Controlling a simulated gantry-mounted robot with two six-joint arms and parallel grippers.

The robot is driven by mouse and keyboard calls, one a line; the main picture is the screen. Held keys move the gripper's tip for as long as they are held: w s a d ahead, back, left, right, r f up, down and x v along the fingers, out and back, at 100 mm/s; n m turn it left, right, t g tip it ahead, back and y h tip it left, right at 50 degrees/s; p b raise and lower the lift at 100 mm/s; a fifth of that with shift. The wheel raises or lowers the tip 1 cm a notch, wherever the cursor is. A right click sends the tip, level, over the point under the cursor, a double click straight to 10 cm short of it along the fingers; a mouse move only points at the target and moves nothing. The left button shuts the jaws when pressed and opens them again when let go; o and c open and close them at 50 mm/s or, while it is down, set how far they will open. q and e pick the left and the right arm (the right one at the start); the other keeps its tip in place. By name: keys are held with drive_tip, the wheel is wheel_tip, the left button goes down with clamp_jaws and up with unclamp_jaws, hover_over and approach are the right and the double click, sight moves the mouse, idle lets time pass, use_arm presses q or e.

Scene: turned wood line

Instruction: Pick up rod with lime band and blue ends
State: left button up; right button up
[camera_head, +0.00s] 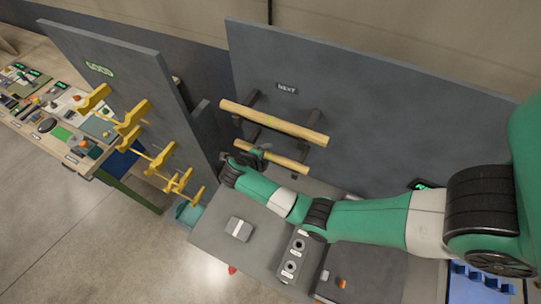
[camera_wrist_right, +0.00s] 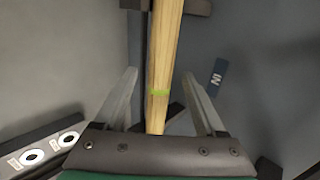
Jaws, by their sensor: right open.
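A pale wooden rod (camera_wrist_right: 164,50) with a lime band (camera_wrist_right: 158,92) runs lengthwise between the fingers of my right gripper (camera_wrist_right: 158,74) in the wrist view. The fingers are open, one on each side of it, with a gap on both sides. In the head view, a shorter lower rod (camera_head: 285,161) lies beside my right gripper (camera_head: 256,156). A longer rod (camera_head: 300,131) rests above it on dark brackets, with a small lime mark near its middle. I see no blue ends on either rod. My left gripper is not in view.
The rods sit in front of a grey upright panel (camera_head: 380,110) with a "NEXT" sign (camera_head: 287,88). A second panel (camera_head: 120,75) with yellow pegs (camera_head: 160,155) stands at left. The grey bench (camera_head: 215,230) below holds a small grey box (camera_head: 238,228) and a two-dial unit (camera_head: 292,258).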

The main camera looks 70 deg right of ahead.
clamp_jaws()
idle(0.4)
